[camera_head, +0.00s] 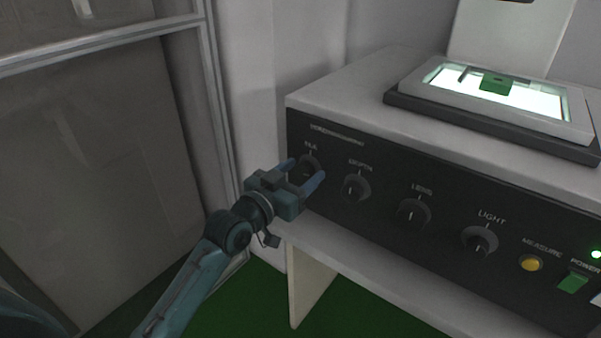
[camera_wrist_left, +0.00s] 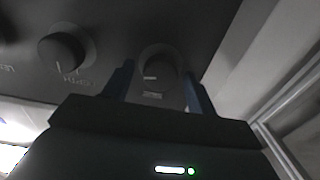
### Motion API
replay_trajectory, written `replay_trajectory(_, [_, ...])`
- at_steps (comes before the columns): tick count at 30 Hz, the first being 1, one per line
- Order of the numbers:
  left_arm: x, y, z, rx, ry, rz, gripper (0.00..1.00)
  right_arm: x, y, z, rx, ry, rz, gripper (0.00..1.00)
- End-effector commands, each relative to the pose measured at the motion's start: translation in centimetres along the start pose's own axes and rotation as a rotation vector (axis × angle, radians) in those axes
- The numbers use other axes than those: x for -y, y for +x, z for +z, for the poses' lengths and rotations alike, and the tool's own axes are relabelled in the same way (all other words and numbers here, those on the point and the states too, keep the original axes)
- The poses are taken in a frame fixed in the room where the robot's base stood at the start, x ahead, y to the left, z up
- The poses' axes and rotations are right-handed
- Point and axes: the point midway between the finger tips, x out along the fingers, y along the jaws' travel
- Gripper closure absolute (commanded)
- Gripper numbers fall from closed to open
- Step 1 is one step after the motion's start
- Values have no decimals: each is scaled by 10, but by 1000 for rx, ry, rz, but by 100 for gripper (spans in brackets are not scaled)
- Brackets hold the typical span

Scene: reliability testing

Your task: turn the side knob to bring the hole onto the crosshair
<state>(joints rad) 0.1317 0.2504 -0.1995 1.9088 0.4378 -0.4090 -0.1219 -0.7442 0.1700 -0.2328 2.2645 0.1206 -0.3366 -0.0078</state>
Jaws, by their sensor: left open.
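My left gripper (camera_head: 305,172) is open at the left end of the black front panel. Its blue fingers are on either side of the leftmost dark knob (camera_head: 309,164). In the left wrist view, this knob (camera_wrist_left: 159,75) sits between the two fingers (camera_wrist_left: 159,88), with its white mark showing; I cannot tell whether they touch it. A small green part (camera_head: 496,83) lies on the lit stage (camera_head: 448,76) on top of the machine. A hole or crosshair cannot be made out. My right gripper is not in view.
More knobs line the panel to the right: one beside the gripper (camera_head: 356,187), a middle one (camera_head: 413,212) and the LIGHT knob (camera_head: 480,241). A yellow MEASURE button (camera_head: 530,263) and green POWER switch (camera_head: 573,282) follow. A glazed frame (camera_head: 215,100) stands at left.

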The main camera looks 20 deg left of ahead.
Motion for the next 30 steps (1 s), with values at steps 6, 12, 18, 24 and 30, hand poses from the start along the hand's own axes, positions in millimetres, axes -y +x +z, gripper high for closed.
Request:
replay_trajectory(6, [0, 3, 0, 0, 0, 0, 43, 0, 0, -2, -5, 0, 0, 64])
replay_trajectory(12, [0, 3, 0, 0, 0, 0, 50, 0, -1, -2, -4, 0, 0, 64])
replay_trajectory(18, [0, 3, 0, 0, 0, 0, 66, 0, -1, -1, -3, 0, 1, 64])
replay_trajectory(24, [0, 3, 0, 0, 0, 0, 83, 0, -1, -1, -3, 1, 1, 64])
replay_trajectory(30, [0, 3, 0, 0, -5, 0, 87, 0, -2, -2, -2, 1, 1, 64])
